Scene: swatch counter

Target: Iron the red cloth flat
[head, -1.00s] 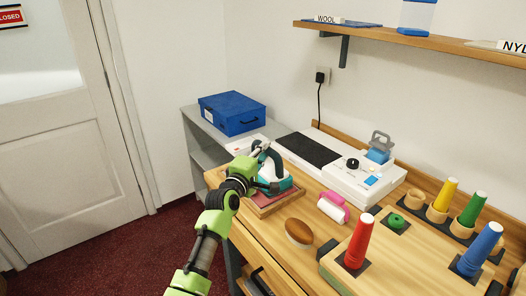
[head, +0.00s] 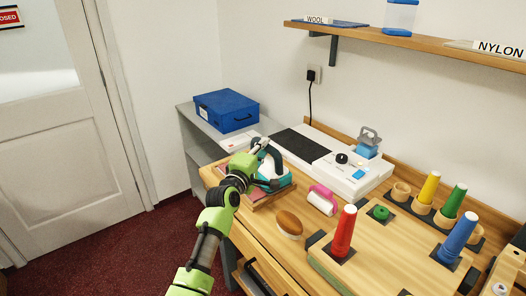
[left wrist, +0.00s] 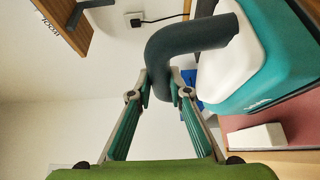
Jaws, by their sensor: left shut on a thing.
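The iron (head: 278,180) is teal and white with a dark looped handle. It stands on the red cloth (head: 257,193), which lies on a small wooden board at the counter's left end. The iron hides much of the cloth, so I cannot tell how flat it is. My left gripper (head: 261,155) is shut on the iron's handle. In the left wrist view the fingers (left wrist: 163,88) close on one end of the dark handle (left wrist: 192,38), and part of the cloth (left wrist: 285,112) shows under the iron. My right gripper is not in view.
A brown oval brush (head: 289,223) and a pink-and-white roller (head: 321,200) lie right of the board. A white machine (head: 345,175) stands behind. Several coloured cones, including a red one (head: 343,232), stand further right. A blue case (head: 227,110) rests on the grey shelf.

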